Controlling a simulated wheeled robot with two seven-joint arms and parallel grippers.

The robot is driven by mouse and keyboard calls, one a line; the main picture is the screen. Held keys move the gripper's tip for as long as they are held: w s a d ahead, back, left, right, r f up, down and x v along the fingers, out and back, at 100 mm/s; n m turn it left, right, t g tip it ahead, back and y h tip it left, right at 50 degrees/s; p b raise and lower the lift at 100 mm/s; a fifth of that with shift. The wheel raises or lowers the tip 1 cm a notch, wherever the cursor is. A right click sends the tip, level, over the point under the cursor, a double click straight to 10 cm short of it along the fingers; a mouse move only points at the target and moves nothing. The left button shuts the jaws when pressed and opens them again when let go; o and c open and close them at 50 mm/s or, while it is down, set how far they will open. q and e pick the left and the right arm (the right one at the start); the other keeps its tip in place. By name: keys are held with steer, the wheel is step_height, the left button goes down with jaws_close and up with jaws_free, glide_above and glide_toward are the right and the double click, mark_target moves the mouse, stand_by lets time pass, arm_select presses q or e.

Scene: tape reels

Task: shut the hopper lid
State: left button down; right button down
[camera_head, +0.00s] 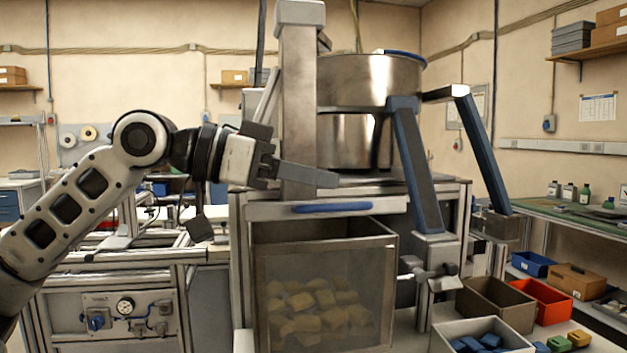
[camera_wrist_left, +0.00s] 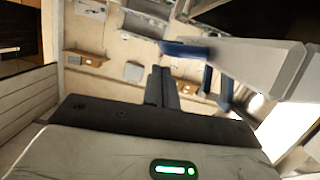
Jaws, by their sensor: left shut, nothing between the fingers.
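The hopper (camera_head: 322,262) is a box with a see-through front, with several pale yellow blocks in its lower part. A flat grey panel with a blue handle (camera_head: 332,208), apparently the lid, is above its mouth; a dark gap shows below the panel, so it does not look seated on the rim. My left gripper (camera_head: 333,180) comes in from the left, fingers shut and empty, just above the handle in the picture; whether it touches the panel I cannot tell. The shut fingers also show in the left wrist view (camera_wrist_left: 160,88). My right gripper is out of view.
A steel drum (camera_head: 365,80) stands above the hopper, beside a grey upright column (camera_head: 298,110) close to my left gripper. Blue-grey slanted legs (camera_head: 415,165) stand to the right. Open bins (camera_head: 495,300) sit at the lower right. A gauge panel (camera_head: 125,315) is at the lower left.

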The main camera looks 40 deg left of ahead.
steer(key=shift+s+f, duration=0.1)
